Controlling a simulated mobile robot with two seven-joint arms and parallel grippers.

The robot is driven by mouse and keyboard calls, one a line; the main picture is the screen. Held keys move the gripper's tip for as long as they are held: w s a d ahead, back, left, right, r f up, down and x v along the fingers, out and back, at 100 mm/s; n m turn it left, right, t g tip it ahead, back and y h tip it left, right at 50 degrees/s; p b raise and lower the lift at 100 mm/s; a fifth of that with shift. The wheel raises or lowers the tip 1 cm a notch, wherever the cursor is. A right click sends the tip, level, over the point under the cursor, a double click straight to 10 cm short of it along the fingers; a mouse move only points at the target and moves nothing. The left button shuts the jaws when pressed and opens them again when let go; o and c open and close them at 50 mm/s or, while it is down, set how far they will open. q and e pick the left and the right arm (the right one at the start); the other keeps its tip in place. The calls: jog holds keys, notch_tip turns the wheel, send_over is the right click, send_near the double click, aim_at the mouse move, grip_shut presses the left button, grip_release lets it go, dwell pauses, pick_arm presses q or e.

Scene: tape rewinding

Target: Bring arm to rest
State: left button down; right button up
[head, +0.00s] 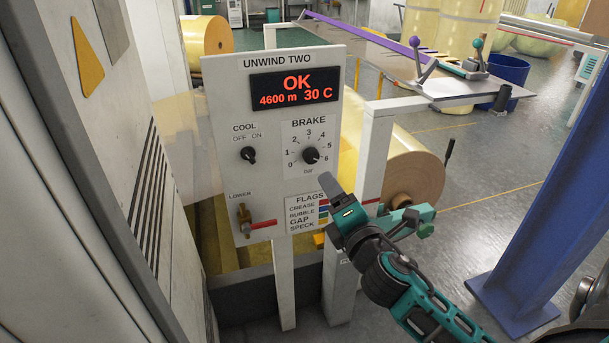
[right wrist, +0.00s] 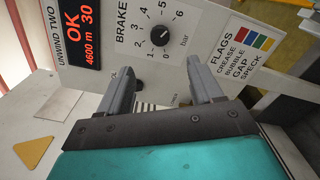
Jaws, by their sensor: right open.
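My right gripper (head: 345,192) is in front of the lower right of the white UNWIND TWO panel (head: 226,95). In the right wrist view its two fingers (right wrist: 162,82) are apart with nothing between them. The fingertips are below the black brake knob (head: 310,155), and no contact shows. The knob also shows in the right wrist view (right wrist: 159,36); its mark seems to lie toward 6. The display (head: 295,90) reads OK, 4600 m, 30 C. My left gripper is in neither view.
The panel bears a cool switch (head: 248,155) and a lower valve with a red handle (head: 262,225). A yellow film roll (head: 395,165) is behind the panel. A grey cabinet (head: 75,200) stands close on the left, a blue post (head: 550,200) on the right. Open floor lies between roll and post.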

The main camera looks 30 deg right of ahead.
pick_arm(q)
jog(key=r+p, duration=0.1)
jog(key=p, duration=0.1)
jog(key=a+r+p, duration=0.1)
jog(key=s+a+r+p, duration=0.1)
jog(key=p, duration=0.1)
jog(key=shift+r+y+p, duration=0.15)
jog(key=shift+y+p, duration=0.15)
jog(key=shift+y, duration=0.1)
pick_arm(e)
jog(key=s+a+f+m+g+y, duration=0.6)
jog(key=s+a+f+m, duration=0.7)
jog(key=f+m, duration=0.3)
jog(key=shift+s+a+f+m+g, duration=0.25)
jog(key=shift+a+f+m+g, duration=0.15)
jog(key=shift+a+m, duration=0.4)
jog(key=shift+d, duration=0.15)
